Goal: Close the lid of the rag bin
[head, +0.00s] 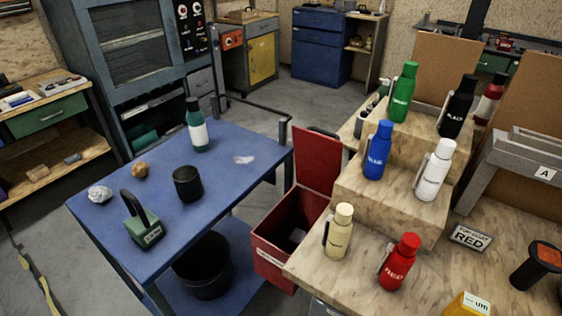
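A red bin (274,258) stands on the floor between the blue table and the wooden bench. It has a pale label on its front, and I take it for the rag bin. Its red lid (317,160) is open and stands about upright at the back of the bin. The dark inside of the bin shows, with something greyish in it. The bench corner hides part of the bin's right side. Neither of my grippers is in view.
The blue cart table (225,173) left of the bin holds a teal bottle (197,128), a black cup (187,184) and a green block with a handle (142,226). The stepped wooden bench (350,270) at right holds several coloured bottles. A black bucket (203,270) sits under the table.

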